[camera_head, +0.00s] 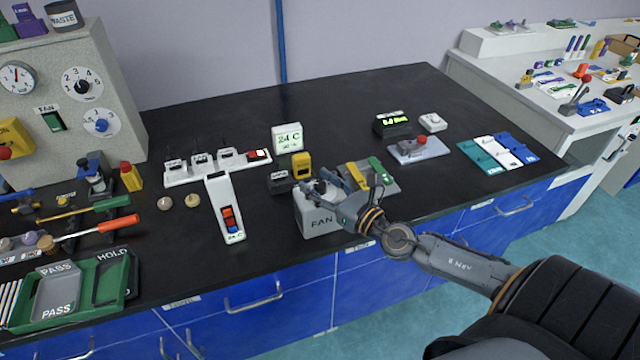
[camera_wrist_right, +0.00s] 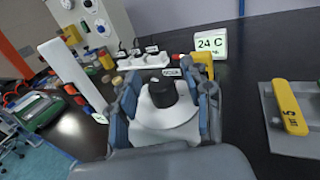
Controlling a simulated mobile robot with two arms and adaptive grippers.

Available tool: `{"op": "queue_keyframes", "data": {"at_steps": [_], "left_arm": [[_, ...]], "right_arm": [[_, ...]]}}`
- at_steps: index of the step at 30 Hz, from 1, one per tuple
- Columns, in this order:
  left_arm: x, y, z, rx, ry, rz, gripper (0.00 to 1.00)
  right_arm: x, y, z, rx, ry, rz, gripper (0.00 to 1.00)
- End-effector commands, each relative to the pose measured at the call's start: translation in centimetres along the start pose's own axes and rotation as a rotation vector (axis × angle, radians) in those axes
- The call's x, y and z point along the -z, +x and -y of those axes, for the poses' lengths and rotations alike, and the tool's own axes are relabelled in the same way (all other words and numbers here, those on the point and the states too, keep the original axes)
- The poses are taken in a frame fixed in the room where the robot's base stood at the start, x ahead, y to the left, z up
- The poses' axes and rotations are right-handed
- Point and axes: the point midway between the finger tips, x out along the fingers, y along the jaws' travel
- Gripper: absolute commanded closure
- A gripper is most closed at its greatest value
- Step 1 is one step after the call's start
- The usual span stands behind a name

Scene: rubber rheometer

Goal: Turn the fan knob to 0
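The fan box (camera_head: 318,223) is a light grey block labelled FAN near the front edge of the black bench. In the right wrist view its black knob (camera_wrist_right: 162,93) stands on a round white dial (camera_wrist_right: 175,122); a small pale mark shows on the knob's top. My right gripper (camera_head: 332,184) is over the top of the fan box and hides most of the knob in the head view. In the wrist view the fingers of my right gripper (camera_wrist_right: 164,100) are spread on both sides of the knob, with gaps visible. The dial's numbers cannot be read. My left gripper is not in view.
A white 24 C display (camera_head: 287,138) and a yellow block (camera_head: 301,166) stand behind the fan box. A white switch panel (camera_head: 225,208) stands to its left. A grey plate with yellow and green handles (camera_head: 378,168) lies to its right. The back middle of the bench (camera_head: 340,105) is clear.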

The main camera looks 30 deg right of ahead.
Motion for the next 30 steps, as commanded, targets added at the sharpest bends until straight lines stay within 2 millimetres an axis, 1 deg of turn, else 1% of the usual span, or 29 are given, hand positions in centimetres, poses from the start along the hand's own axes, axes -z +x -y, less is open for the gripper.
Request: {"op": "queue_keyframes", "data": {"at_steps": [7,11,14,24,30], "left_arm": [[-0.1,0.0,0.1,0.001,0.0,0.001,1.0],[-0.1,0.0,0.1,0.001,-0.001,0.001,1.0],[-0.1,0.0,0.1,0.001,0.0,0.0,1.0],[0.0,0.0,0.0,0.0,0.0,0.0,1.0],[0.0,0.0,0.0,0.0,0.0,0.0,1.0]], "right_arm": [[0.1,-0.1,0.0,0.001,0.0,-0.001,0.51],[0.2,-0.8,0.0,0.001,0.001,-0.003,0.51],[0.2,-2.0,0.0,0.001,0.001,-0.004,0.51],[0.3,-7.8,0.0,0.001,-0.003,-0.008,0.51],[0.2,-10.4,0.0,0.001,-0.001,-0.006,0.51]]}}
